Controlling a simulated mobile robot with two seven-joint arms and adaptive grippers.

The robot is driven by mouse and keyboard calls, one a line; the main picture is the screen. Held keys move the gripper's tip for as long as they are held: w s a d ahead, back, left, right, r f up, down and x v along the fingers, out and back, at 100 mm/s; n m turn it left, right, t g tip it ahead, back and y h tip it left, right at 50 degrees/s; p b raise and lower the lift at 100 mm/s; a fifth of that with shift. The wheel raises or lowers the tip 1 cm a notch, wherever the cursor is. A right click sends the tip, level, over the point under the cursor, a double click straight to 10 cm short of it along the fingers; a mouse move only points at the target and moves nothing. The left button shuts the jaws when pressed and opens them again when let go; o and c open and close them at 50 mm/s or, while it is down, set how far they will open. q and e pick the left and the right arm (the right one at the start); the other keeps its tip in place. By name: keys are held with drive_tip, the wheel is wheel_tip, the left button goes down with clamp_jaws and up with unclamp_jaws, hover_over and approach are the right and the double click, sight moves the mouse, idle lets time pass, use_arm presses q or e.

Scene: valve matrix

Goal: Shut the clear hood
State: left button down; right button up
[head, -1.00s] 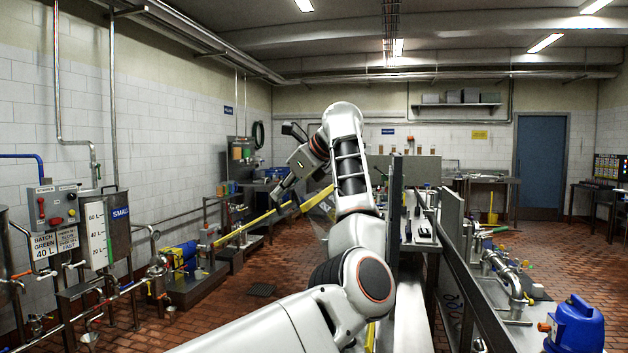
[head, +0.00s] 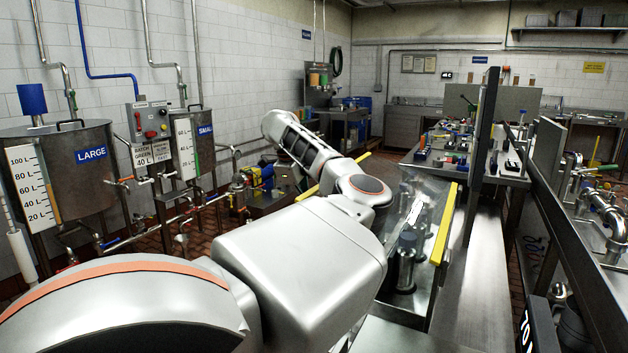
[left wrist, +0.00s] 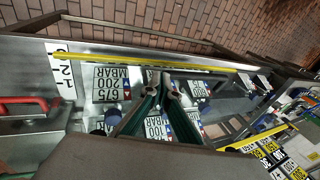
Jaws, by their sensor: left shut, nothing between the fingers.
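The clear hood (head: 425,190) shows in the head view as a see-through sheet right of my left arm, with yellow strips at its sides. My arm covers part of it, so I cannot tell how far it stands open. In the left wrist view, a long yellow bar (left wrist: 150,60) runs across the top, with a shorter yellow strip at lower right. My left gripper (left wrist: 168,86) shows there with its dark fingers shut and empty, over white number plates. It looks close to the yellow bar, but I cannot tell whether they touch. My arm hides this gripper in the head view. My right gripper is not in view.
Metal cylinders (head: 405,262) stand under the clear sheet. A dark upright post (head: 482,150) and a steel bench with small parts are on the right. Tanks and pipes line the left wall. A red handle (left wrist: 30,106) lies at left in the wrist view.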

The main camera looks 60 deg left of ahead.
use_arm(q)
wheel_tip(320, 180, down, 9)
drive_tip(key=d+b, duration=0.1)
drive_tip(key=b, duration=0.1)
drive_tip(key=shift+w+d+t+h, duration=0.2)
drive_tip(key=shift+w+t+h, duration=0.1)
drive_tip(key=shift+h, duration=0.1)
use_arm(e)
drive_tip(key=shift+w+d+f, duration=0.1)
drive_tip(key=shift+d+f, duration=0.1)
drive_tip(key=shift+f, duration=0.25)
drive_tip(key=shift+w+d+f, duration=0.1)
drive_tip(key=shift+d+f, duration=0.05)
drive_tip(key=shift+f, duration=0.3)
